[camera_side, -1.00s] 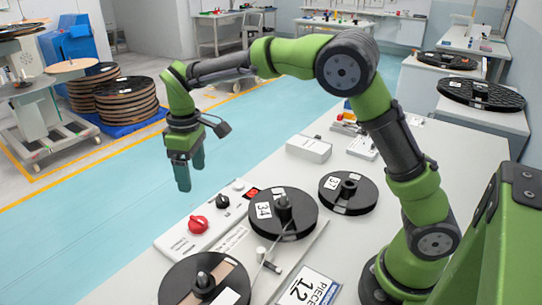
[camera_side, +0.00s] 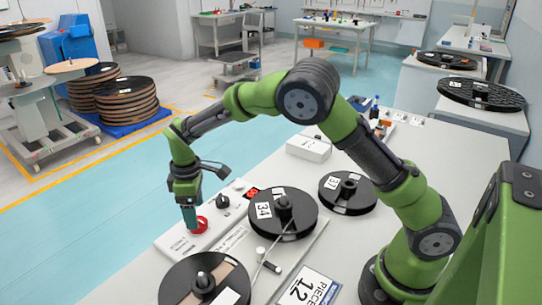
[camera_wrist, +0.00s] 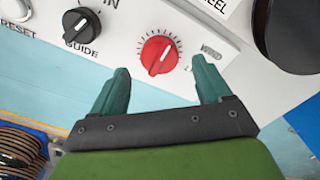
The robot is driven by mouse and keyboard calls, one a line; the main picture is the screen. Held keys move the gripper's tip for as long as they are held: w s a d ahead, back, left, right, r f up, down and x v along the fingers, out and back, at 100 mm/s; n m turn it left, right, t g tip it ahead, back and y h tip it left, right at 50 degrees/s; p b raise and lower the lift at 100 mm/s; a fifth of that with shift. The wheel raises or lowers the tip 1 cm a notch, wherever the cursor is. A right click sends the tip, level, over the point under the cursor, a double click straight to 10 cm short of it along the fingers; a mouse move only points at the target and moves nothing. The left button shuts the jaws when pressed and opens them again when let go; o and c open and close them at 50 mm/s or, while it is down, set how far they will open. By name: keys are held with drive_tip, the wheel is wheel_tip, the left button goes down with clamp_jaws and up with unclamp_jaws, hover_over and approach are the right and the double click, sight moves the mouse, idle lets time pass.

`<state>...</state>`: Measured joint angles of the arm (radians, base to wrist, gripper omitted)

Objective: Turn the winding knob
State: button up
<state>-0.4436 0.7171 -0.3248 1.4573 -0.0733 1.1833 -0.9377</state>
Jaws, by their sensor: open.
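The winding knob is a round red knob with a white pointer line, set in a dial of tick marks on a white panel. It shows in the wrist view (camera_wrist: 159,55) and, partly behind my gripper, in the side view (camera_side: 200,226). My gripper (camera_wrist: 162,79) is open, with its two green fingers spread on either side of the knob's near edge. In the side view my gripper (camera_side: 190,226) points down at the knob. I cannot tell whether a finger touches it. The lettering beside the dial is partly readable as "WIND".
A black guide knob (camera_wrist: 82,28) sits left of the red knob on the same panel. A black reel marked 34 (camera_side: 283,214) stands right of the panel, and another reel (camera_side: 204,281) lies in front. A white box (camera_side: 309,148) is farther back.

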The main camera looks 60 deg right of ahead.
drive_tip(key=shift+f, duration=1.7)
drive_tip(key=c, duration=1)
drive_tip(key=shift+c, duration=0.2)
